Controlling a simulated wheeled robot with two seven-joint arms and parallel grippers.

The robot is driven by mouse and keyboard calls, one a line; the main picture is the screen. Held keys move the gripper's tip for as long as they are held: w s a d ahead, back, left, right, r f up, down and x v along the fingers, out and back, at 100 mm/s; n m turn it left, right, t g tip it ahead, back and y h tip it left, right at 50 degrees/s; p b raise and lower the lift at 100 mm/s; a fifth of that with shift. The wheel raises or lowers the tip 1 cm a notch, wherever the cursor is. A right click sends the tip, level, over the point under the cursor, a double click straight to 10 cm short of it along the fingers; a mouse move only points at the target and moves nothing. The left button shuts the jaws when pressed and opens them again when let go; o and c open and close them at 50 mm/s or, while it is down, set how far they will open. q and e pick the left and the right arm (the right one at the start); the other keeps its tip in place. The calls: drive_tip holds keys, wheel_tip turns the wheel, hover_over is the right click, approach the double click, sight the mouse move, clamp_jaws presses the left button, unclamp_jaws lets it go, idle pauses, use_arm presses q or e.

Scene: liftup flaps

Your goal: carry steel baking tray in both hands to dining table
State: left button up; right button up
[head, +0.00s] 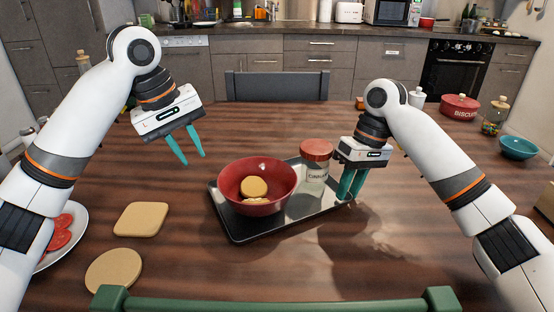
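The steel baking tray (247,232) lies on the wooden dining table (190,265) in the middle of the head view. It holds a red bowl (238,180) with round tan pieces in it and a jar with a red lid (317,150). My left gripper (194,158) is open and empty, above the table, left of and behind the tray. My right gripper (349,197) points down at the tray's right end, its fingers overlapping the rim in the picture. The fingers are close together; whether they grip the rim is unclear.
Two tan slabs (141,219) and a plate of red slices (66,235) lie to the left. A red biscuit pot (460,107), a jar (495,117) and a teal bowl (518,148) stand at the right. A green chair back (275,304) is in front.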

drive_tip(key=v, duration=1.2)
drive_tip(key=shift+d, duration=0.15)
